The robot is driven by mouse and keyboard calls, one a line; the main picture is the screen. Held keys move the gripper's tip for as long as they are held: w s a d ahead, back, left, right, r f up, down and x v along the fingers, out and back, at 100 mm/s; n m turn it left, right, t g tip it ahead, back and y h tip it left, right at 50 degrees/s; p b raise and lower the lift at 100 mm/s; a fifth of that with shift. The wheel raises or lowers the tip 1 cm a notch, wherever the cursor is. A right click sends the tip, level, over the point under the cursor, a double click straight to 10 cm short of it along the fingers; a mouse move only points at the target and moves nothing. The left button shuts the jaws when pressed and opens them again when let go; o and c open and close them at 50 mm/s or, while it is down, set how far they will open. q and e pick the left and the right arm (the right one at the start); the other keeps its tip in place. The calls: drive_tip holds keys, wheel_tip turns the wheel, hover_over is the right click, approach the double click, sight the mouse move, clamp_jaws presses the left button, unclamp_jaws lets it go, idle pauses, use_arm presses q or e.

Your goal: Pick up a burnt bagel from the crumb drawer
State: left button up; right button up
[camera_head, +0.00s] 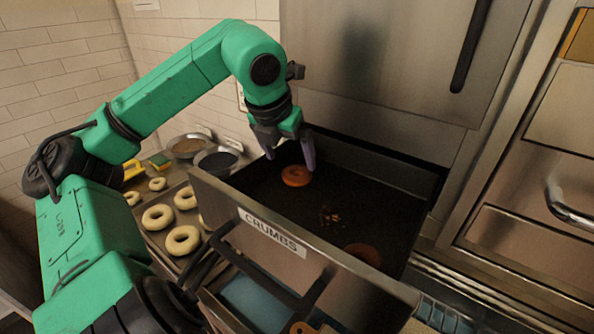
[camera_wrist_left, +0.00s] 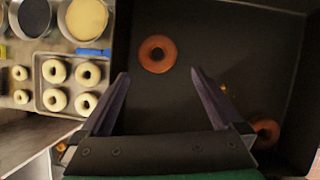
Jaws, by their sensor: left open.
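The crumb drawer (camera_head: 262,234), labelled CRUMBS, is pulled open below a steel panel. Inside its dark floor, an orange-brown bagel (camera_head: 296,176) lies near the back left. A darker brown bagel (camera_head: 363,254) lies near the front right, partly hidden by the front wall. My left gripper (camera_head: 290,158) is open and empty, pointing down over the back left of the drawer. In the left wrist view, the orange-brown bagel (camera_wrist_left: 157,54) lies ahead of the fingertips, apart from them. The darker bagel (camera_wrist_left: 266,133) shows to the right of the fingers. My right gripper is not in view.
Dark crumbs (camera_head: 328,216) lie mid-drawer. The drawer walls and front handle (camera_head: 265,270) surround the space; the floor between the bagels is mostly bare.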

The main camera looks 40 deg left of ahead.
sight(296, 169)
use_arm(q)
drive_tip(key=p+x, duration=0.1)
drive_tip(key=x, duration=0.4)
drive_tip(key=p+x, duration=0.1)
drive_tip(key=x, duration=0.1)
drive_tip(key=shift+w+a+p, duration=0.3)
drive_tip(key=shift+w, duration=0.2)
drive_tip(key=shift+f, duration=0.1)
drive_tip(key=shift+c, duration=1.2)
drive_tip(key=c, duration=0.8)
drive_tip(key=shift+c, duration=0.2)
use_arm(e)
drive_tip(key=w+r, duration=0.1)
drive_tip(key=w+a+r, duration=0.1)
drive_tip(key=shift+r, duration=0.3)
